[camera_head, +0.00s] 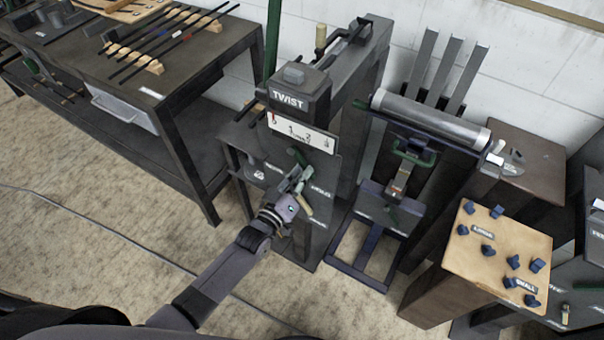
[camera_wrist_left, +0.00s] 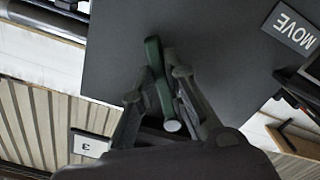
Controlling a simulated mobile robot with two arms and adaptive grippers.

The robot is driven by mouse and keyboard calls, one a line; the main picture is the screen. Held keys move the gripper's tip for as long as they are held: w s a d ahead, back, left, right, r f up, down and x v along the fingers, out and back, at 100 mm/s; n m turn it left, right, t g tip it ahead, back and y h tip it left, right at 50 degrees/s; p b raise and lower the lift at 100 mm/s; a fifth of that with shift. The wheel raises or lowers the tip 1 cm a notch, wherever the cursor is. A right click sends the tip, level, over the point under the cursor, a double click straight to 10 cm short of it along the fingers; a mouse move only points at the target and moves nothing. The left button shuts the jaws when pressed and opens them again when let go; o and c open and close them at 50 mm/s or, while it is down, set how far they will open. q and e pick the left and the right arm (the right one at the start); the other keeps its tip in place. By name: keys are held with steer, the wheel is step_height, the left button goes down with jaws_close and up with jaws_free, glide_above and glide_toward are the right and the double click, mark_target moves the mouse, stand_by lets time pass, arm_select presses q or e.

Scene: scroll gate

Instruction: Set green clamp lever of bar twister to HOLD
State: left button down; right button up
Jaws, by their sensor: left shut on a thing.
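The bar twister (camera_head: 318,168) is a dark machine with a "TWIST" block and a white scale plate (camera_head: 303,134). Its green clamp lever (camera_head: 299,157) stands out from the dark panel below the plate. My left gripper (camera_head: 298,182) is at the lever. In the left wrist view the green lever (camera_wrist_left: 153,58) runs between the two fingers (camera_wrist_left: 160,88), its pale round end towards the palm. The gripper is shut on it. A "MOVE" label (camera_wrist_left: 291,27) is on the panel at upper right there. Labels on the panel in the head view are too small to read. My right gripper is out of view.
A workbench (camera_head: 190,80) with dark bars on wooden racks is at upper left. A frame with a metal roller (camera_head: 430,118) stands right of the twister. A wooden stand (camera_head: 505,240) with several blue pieces is at right. The floor at lower left is mostly clear.

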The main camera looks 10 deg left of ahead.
arm_select(q)
steer(key=c, duration=1.6)
jaws_free()
steer(key=v, duration=1.2)
